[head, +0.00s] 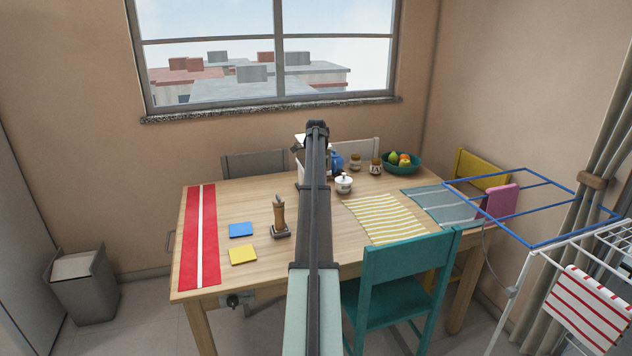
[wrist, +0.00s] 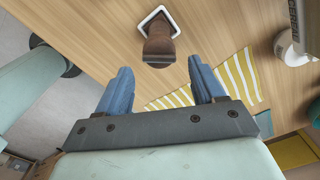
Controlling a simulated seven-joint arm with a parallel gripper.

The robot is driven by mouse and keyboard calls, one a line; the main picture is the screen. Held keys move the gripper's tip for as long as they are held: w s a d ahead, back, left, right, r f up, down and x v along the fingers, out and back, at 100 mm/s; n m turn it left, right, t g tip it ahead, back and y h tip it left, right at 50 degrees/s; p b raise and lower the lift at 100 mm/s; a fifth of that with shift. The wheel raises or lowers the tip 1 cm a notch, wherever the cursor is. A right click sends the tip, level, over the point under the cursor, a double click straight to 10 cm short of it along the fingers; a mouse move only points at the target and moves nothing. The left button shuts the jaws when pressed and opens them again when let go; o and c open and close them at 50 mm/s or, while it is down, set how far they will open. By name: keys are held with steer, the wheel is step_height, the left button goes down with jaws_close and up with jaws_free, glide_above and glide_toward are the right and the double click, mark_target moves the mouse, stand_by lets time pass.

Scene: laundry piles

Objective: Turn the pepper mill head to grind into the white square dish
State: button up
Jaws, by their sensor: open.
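The brown wooden pepper mill (head: 279,212) stands upright on the table's left half. I cannot tell whether the mill touches the dish. My gripper (wrist: 160,70) is open and empty, its two blue fingers apart, with the mill just beyond the gap between them.
Blue (head: 241,230) and yellow (head: 243,255) squares lie left of the mill, beside a red runner (head: 186,264). A yellow-striped cloth (head: 384,218), a white lidded pot (head: 343,185), jars and a teal fruit bowl (head: 416,168) are to the right. A teal chair (head: 408,268) stands in front.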

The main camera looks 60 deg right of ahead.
steer(key=n, duration=0.5)
steer(key=shift+n, duration=0.3)
steer(key=shift+f, duration=0.1)
steer(key=shift+f, duration=0.15)
steer(key=shift+f, duration=3.25)
steer(key=shift+c, duration=0.5)
